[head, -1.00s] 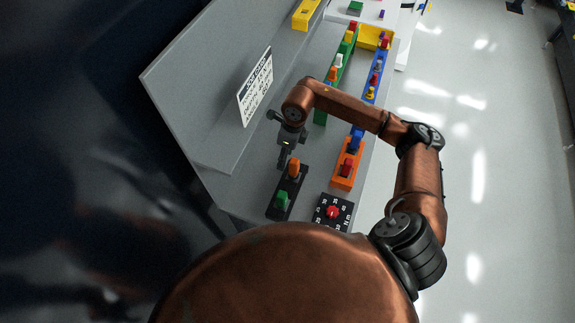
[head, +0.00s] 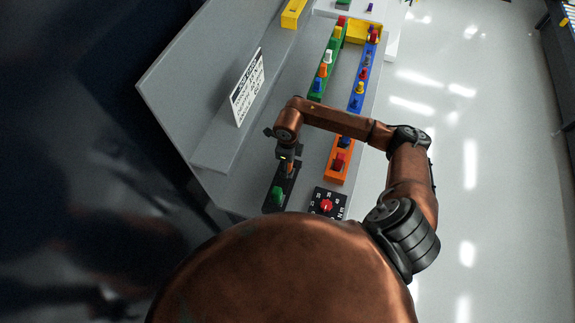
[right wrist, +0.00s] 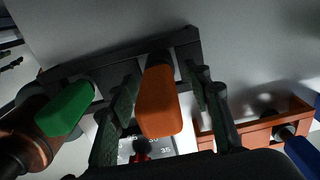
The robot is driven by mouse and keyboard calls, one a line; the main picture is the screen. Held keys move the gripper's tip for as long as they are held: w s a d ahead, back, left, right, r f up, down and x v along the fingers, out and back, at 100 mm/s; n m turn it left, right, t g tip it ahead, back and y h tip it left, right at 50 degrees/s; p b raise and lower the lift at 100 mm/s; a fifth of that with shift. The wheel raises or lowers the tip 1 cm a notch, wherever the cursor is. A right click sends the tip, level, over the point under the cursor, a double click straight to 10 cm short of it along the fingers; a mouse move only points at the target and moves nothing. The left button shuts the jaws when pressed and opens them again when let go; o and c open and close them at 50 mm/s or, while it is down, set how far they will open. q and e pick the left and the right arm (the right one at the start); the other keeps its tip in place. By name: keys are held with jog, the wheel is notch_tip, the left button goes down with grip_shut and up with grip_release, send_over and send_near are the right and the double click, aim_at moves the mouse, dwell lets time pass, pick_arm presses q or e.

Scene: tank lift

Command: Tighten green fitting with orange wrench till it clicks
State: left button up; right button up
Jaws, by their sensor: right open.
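The orange wrench (head: 291,168) stands handle-up in a black holder (head: 268,206). A green handle (head: 277,194) stands in the same holder nearer to me. My right gripper (head: 287,162) is at the orange handle, pointing down. In the right wrist view the orange handle (right wrist: 159,104) is between the two open fingers (right wrist: 165,112), with a gap on both sides. The green handle (right wrist: 66,108) is outside the fingers at the left. I cannot tell which part is the green fitting. My left gripper is not in view.
A dial with a red knob (head: 326,206) lies right of the holder. An orange block (head: 329,178) with red and blue pieces stands beyond. Green (head: 313,97) and blue (head: 353,108) rails with several coloured pegs run farther back, near a yellow bin (head: 356,37). A sign (head: 247,88) stands left.

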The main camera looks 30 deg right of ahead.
jog(key=shift+c, duration=0.3)
grip_shut()
dwell(0.3)
